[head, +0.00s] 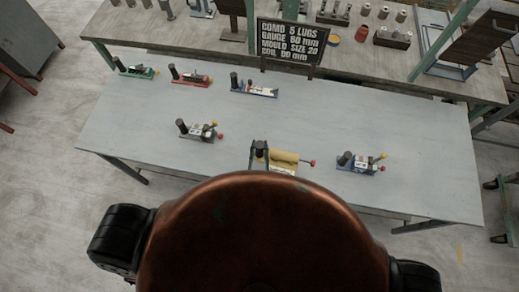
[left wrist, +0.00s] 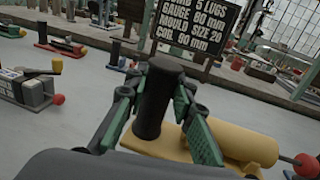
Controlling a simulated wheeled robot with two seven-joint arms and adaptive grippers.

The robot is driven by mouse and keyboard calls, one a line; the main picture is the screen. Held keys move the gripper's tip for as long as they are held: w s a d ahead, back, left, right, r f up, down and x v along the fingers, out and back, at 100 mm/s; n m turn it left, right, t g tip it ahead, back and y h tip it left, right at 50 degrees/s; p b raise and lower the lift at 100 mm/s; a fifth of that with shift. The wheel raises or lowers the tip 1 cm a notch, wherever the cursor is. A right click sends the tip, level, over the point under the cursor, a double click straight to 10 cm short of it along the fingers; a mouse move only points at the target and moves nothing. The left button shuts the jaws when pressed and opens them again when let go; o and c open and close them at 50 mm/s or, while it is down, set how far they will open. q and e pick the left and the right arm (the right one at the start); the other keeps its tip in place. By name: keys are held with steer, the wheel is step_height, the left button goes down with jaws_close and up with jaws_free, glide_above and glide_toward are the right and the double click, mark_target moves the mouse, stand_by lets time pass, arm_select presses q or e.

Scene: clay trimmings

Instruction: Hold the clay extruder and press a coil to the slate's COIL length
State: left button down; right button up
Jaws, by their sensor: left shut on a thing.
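The clay extruder, with a thick yellow barrel (head: 284,157), lies near the front edge of the grey table. In the left wrist view its barrel (left wrist: 240,143) has a rod with a red ball (left wrist: 306,165) at the right end. My left gripper (head: 260,150) is shut on the extruder's upright black post (left wrist: 158,95), with a green-padded finger on either side. The black slate (head: 291,42) stands at the table's back. Its COIL line ends in mm, but I cannot tell whether the figure is 80 or 90. My right gripper is out of view.
A blue device with a black post (head: 360,163) stands right of the extruder, and a grey one (head: 198,131) back left. Green (head: 136,71), red (head: 190,77) and blue-white (head: 254,90) devices line the back. The table's middle right is clear.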

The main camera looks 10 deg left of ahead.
arm_select(q)
steer(key=shift+w+a+f+b, duration=0.25)
steer(key=shift+w+f+b, duration=0.65)
steer(key=shift+w+f, duration=0.3)
steer(key=shift+w+a+f+b, duration=0.2)
steer(key=shift+w+f+b, duration=0.65)
steer(key=shift+w, duration=0.2)
steer(key=shift+w+a+f+b, duration=0.2)
steer(key=shift+w+f+b, duration=0.65)
steer(key=shift+w, duration=0.15)
steer(key=shift+w+a+f+b, duration=0.2)
steer(key=shift+w+f+b, duration=0.6)
steer(key=shift+w, duration=0.25)
steer(key=shift+f, duration=0.15)
